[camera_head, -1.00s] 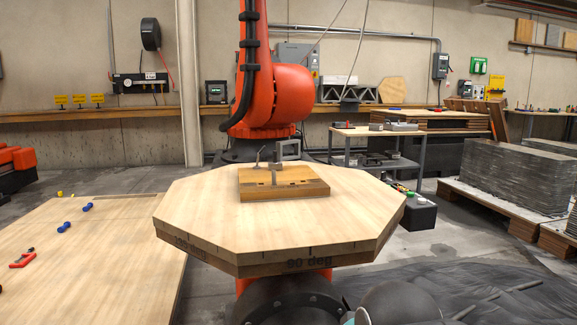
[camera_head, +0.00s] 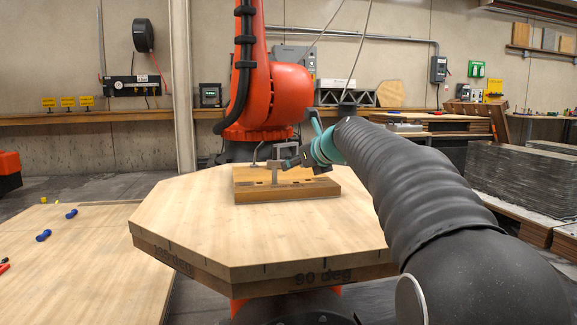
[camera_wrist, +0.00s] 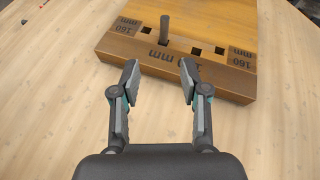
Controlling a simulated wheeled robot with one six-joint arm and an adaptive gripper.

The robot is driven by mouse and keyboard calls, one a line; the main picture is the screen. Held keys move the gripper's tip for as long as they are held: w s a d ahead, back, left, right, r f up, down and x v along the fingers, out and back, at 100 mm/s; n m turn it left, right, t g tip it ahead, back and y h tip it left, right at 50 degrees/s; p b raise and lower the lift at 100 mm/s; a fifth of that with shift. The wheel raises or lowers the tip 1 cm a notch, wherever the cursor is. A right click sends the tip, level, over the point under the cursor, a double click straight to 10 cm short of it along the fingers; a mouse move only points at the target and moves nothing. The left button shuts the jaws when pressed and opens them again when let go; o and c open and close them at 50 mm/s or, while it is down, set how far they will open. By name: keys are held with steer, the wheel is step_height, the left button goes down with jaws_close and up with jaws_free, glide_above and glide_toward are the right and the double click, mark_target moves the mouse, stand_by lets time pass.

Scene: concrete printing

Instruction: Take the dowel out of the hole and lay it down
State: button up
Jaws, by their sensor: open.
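The dowel (camera_wrist: 164,28) is a dark grey rod standing upright in a hole of the wooden block (camera_wrist: 180,68). The block lies on the octagonal wooden table and also shows in the head view (camera_head: 290,193). It has a row of square holes and "160 mm" marks. In the wrist view, my gripper (camera_wrist: 159,78) is open and empty, its two fingers apart in front of the block's near edge. The dowel stands beyond the fingertips, roughly in line with the gap between them. In the head view, my gripper (camera_head: 293,162) is over the block, partly hiding what is behind.
The octagonal table top (camera_head: 200,225) is bare around the block, with free room at left and front. A large orange robot arm (camera_head: 275,90) stands behind the table. A lower wooden board (camera_head: 90,265) with small blue items is at left.

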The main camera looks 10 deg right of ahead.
mark_target(276, 170)
steer(key=shift+m, duration=0.4)
steer(key=x, duration=0.9)
steer(key=r+x, duration=0.1)
steer(key=x, duration=0.4)
steer(key=shift+w+d+f, duration=0.15)
steer(key=shift+w, duration=0.4)
jaws_close()
